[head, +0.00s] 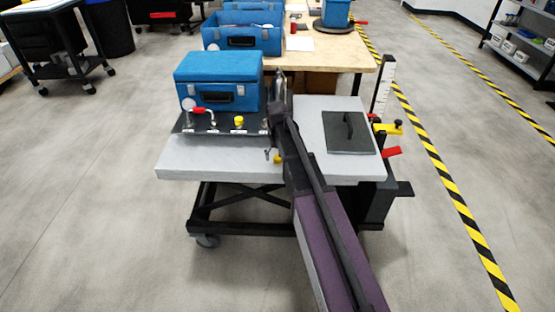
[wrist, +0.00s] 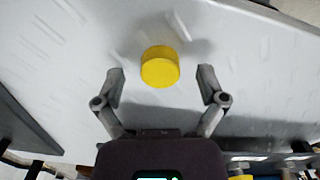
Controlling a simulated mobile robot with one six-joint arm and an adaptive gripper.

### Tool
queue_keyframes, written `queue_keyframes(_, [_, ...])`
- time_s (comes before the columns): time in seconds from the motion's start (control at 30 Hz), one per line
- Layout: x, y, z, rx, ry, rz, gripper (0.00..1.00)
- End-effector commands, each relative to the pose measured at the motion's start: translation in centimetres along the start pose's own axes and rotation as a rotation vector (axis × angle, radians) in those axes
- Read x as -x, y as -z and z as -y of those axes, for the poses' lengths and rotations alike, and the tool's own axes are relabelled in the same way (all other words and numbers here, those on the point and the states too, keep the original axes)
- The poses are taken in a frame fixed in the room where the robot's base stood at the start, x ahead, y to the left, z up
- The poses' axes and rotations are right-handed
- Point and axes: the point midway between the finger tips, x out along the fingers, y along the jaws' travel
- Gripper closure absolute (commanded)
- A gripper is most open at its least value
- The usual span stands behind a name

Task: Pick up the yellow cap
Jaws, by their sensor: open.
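The yellow cap (wrist: 160,67) is a short round piece on the light grey top of the cart, apart from the panel. In the head view only a small yellow bit of it (head: 277,159) shows beside my gripper (head: 272,153). In the wrist view my gripper (wrist: 161,80) is open, with one finger on each side of the cap. The cap lies between and slightly beyond the fingertips, with a gap on both sides. Neither finger appears to touch it. The exact height of the fingers above the surface is hard to tell.
The cart top (head: 185,163) carries a blue case (head: 217,80) behind a dark panel with a red handle and another yellow piece (head: 239,121). A dark plate with a handle (head: 348,133) lies at the right. A wooden table (head: 335,52) stands behind. The cart's front left is clear.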

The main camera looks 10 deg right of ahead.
Motion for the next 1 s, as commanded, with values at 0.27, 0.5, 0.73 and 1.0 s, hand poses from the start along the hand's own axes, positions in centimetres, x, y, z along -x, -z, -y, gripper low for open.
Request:
queue_keyframes(0.27, [0.00, 0.00, 0.01, 0.000, 0.000, 0.000, 0.43])
queue_keyframes(0.5, [0.00, 0.00, 0.02, 0.000, 0.000, 0.000, 0.69])
queue_keyframes(0.73, [0.00, -0.01, 0.02, 0.000, 0.000, 0.000, 0.69])
queue_keyframes(1.0, [0.48, 0.00, 0.03, 0.000, 0.000, 0.000, 0.69])
